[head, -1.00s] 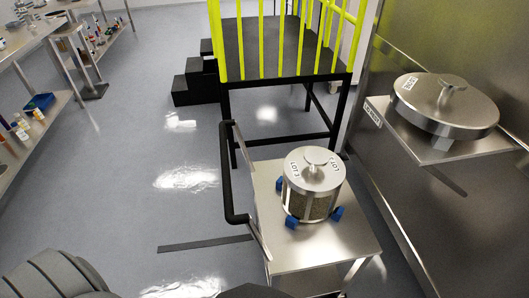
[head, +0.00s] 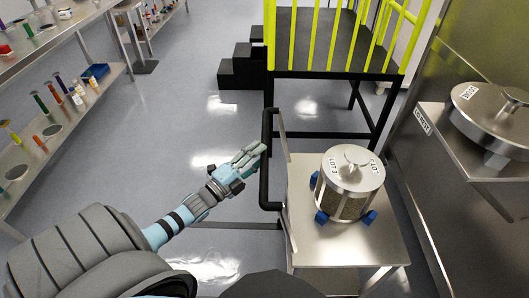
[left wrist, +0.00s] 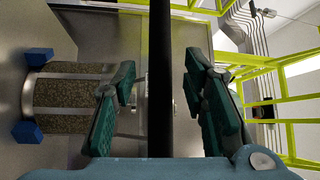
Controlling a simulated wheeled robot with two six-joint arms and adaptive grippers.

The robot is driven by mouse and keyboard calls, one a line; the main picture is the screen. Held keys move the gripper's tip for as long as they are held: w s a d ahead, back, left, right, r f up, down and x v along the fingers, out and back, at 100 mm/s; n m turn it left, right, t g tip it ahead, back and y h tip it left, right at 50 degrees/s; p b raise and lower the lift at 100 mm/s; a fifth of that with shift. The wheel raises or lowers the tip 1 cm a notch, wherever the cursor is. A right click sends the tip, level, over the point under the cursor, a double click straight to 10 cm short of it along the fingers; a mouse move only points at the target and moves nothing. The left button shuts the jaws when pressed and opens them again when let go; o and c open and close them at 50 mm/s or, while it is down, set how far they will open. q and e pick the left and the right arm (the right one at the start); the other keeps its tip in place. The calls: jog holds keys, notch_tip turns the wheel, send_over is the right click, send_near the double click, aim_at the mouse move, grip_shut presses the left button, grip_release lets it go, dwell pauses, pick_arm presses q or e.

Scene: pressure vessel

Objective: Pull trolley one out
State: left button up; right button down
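The trolley (head: 370,238) is a steel table at the lower right of the head view, with a black upright handle (head: 265,188) on its left side. The handle also shows in the left wrist view (left wrist: 159,60) as a dark bar between the fingers. My right gripper is not in view.
A black platform with yellow railings (head: 330,40) stands behind the trolley, with dark steps (head: 243,68) beside it. A steel wall with a round lid (head: 492,112) on a shelf is at the right. Shelving (head: 80,98) with bottles is at the left. Grey floor (head: 190,115) lies open between.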

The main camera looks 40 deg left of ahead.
pick_arm(q)
jog(key=w, duration=0.3)
jog(key=shift+w+d+r, duration=0.15)
jog(key=shift+d+r, duration=0.05)
jog(key=shift+r, duration=0.05)
jog(key=shift+c, duration=0.2)
grip_shut()
